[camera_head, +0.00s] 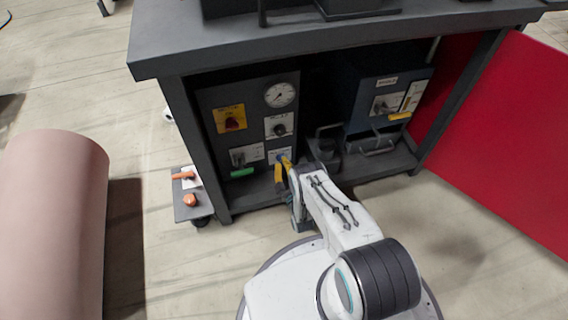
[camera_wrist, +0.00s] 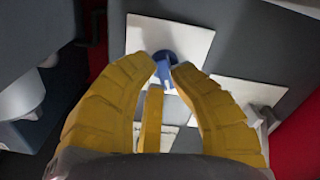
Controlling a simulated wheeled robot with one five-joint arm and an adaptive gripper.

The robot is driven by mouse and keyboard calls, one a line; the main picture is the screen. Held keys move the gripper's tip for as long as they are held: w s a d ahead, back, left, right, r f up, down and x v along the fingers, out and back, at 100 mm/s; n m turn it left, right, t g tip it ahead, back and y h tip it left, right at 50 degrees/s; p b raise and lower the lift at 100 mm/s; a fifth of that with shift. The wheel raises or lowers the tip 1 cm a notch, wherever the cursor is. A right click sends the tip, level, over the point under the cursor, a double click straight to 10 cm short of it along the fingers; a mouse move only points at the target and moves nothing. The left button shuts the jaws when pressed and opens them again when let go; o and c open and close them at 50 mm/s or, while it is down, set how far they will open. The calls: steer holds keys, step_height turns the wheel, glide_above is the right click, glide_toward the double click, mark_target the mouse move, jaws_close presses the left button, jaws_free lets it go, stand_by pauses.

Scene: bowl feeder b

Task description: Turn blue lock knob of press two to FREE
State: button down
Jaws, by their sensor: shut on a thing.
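The blue lock knob (camera_wrist: 165,62) sits on a white plate (camera_wrist: 192,38) in the wrist view. In the head view the blue knob (camera_head: 279,157) is a small spot at the lower right of the left panel. My gripper (camera_wrist: 165,68) has yellow fingers, and their tips are closed on either side of the knob. In the head view my gripper (camera_head: 285,162) reaches the panel from the front. The fingers and their small size in the head view hide part of the knob and its plate. The lettering on the plate cannot be read.
The left panel (camera_head: 207,97) also carries a gauge (camera_head: 280,94), a yellow-backed red switch (camera_head: 230,119), a black knob (camera_head: 279,130) and a green handle (camera_head: 242,173). A second blue unit (camera_head: 362,105) stands at the right. A red door panel (camera_head: 510,130) bounds the right side.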

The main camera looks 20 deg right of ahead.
steer(key=shift+w+a+r+n, duration=0.1)
steer(key=shift+r+n, duration=0.1)
steer(key=shift+n, duration=0.75)
steer(key=shift+w+a+r+n, duration=0.1)
steer(key=shift+r+n, duration=0.05)
steer(key=shift+n, duration=0.8)
steer(key=c, duration=1.4)
jaws_free()
steer(key=o, duration=0.3)
steer(key=shift+s+f, duration=0.1)
steer(key=shift+f, duration=0.1)
steer(key=shift+o, duration=0.2)
steer(key=shift+d, duration=0.1)
steer(key=shift+r, duration=0.1)
steer(key=shift+r, duration=4.9)
steer(key=shift+s, duration=0.1)
